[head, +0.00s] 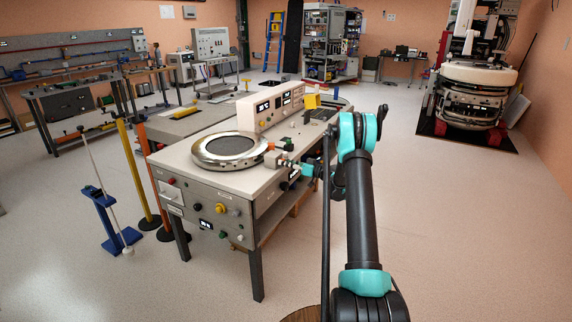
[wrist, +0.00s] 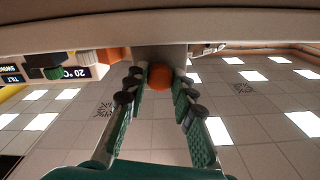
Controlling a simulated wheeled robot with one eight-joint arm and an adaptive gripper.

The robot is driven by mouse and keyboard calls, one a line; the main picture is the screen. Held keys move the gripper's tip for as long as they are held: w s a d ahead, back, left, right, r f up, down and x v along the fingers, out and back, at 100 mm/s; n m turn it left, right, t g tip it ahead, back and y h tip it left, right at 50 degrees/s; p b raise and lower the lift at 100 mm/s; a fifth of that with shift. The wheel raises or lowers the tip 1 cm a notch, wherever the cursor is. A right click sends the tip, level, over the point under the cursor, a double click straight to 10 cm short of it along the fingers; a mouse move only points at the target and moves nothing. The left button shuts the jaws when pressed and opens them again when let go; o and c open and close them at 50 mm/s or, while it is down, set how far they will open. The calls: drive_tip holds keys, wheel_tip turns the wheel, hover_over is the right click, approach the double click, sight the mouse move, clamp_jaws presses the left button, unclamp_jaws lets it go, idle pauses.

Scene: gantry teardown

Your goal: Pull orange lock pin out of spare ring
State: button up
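The spare ring (head: 203,161) is a silvery ring with a dark grey centre, lying flat on the bench top. A small block (head: 273,158) is at its right side, beside my gripper (head: 287,165). In the wrist view the round orange head of the lock pin (wrist: 160,76) shows at a grey block (wrist: 160,57) under the pale curved rim. My gripper (wrist: 159,84) has one finger on each side of the orange head, with narrow gaps visible. The pin's shaft is hidden. In the head view my gripper hides the pin.
The bench (head: 185,162) carries a white instrument panel (head: 268,106) behind the ring. A blue stand with a rod (head: 108,215) and yellow and orange posts (head: 139,178) stand left of the bench. The floor right of my arm is clear.

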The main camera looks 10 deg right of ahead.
clamp_jaws()
drive_tip(key=shift+v, duration=1.35)
drive_tip(key=o, duration=0.7)
unclamp_jaws()
drive_tip(key=shift+d, duration=0.1)
drive_tip(key=shift+s, duration=0.1)
drive_tip(key=v, duration=1.2)
